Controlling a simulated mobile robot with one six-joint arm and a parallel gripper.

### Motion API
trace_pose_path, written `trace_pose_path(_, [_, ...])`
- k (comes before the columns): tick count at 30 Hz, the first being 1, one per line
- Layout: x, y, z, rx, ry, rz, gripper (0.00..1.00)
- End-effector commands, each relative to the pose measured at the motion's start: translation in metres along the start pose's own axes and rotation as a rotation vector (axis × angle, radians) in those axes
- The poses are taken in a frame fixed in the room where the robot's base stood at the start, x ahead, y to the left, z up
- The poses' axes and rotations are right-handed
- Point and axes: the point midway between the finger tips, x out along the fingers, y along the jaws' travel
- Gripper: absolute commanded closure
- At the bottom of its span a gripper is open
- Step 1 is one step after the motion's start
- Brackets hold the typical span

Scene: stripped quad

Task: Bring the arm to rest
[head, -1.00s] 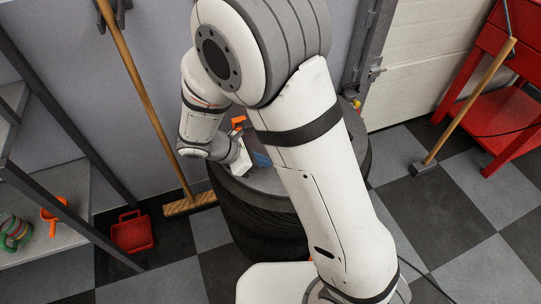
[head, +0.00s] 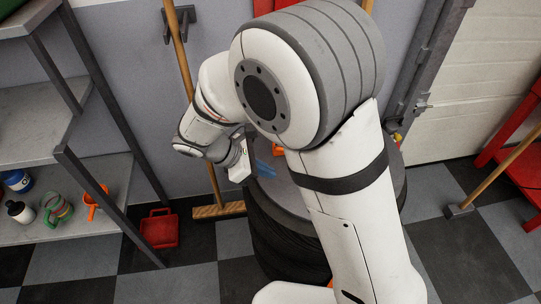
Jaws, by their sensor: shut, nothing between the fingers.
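My arm reaches up and over in the middle of the head view, and its forearm hangs down on the left. My gripper (head: 242,168) is at the end of it, small and partly in shadow, in front of the upper left edge of a dark round stack (head: 275,232) that looks like tyres with a grey top. The gripper is shut and holds nothing. An orange thing (head: 278,150) and a blue thing (head: 265,170) show just right of the gripper, partly hidden by my arm. I cannot tell whether the gripper touches the stack.
A grey shelf (head: 75,218) at left holds mugs and a bottle. A broom (head: 219,210) leans on the wall beside a red dustpan (head: 159,229). A red stand (head: 520,165) and a wooden-handled tool (head: 497,175) are at right. Checkered floor is clear at lower right.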

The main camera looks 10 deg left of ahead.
Motion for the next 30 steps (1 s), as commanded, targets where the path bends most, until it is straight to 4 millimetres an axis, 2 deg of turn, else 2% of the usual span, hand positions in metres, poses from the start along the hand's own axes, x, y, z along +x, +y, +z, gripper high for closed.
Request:
trace_pose_path(5, [0.0, 0.0, 0.001, 0.001, 0.001, 0.0, 1.0])
trace_pose_path(8, [-0.001, -0.001, 0.012, 0.035, 0.018, -0.014, 1.0])
trace_pose_path(11, [-0.002, -0.007, 0.044, 0.144, 0.072, -0.058, 1.0])
trace_pose_path(14, [-0.002, -0.021, 0.091, 0.335, 0.159, -0.131, 1.0])
trace_pose_path(18, [-0.002, -0.05, 0.158, 0.663, 0.292, -0.246, 1.0])
trace_pose_path(21, [-0.005, -0.073, 0.197, 0.904, 0.379, -0.32, 1.0])
trace_pose_path(27, [-0.016, -0.119, 0.26, 1.388, 0.531, -0.446, 1.0])
trace_pose_path(30, [-0.022, -0.138, 0.281, 1.596, 0.59, -0.491, 1.0])
